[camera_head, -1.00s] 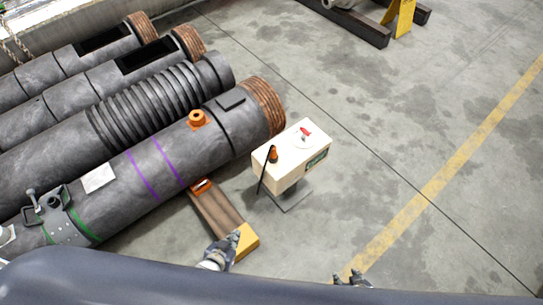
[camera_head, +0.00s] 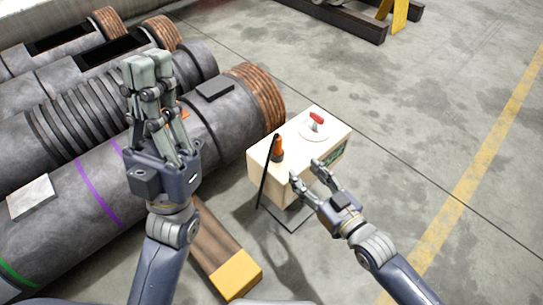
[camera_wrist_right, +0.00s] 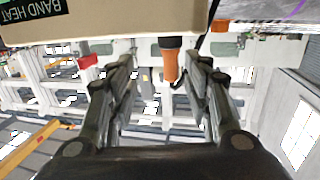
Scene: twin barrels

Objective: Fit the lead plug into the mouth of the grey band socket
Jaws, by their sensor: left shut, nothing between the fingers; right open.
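The lead plug (camera_head: 277,149) is orange with a dark tip and stands upright at the left end of the heater box top. A black lead runs down beside it. My right gripper (camera_head: 306,173) is open beside the box's front right side. In the right wrist view the plug (camera_wrist_right: 171,65) appears between its open fingers, not gripped. My left gripper (camera_head: 148,66) is shut and empty, raised in front of the barrel. An orange fitting (camera_head: 185,114) on the barrel is mostly hidden behind it; I cannot tell whether it is the grey band socket.
The cream heater box (camera_head: 262,170) has a red switch (camera_head: 316,118) on top. The front barrel (camera_head: 215,122) has a rusty threaded end and purple stripes; more barrels lie behind. A wooden beam with a yellow end (camera_head: 236,273) lies in front. Floor to the right is clear.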

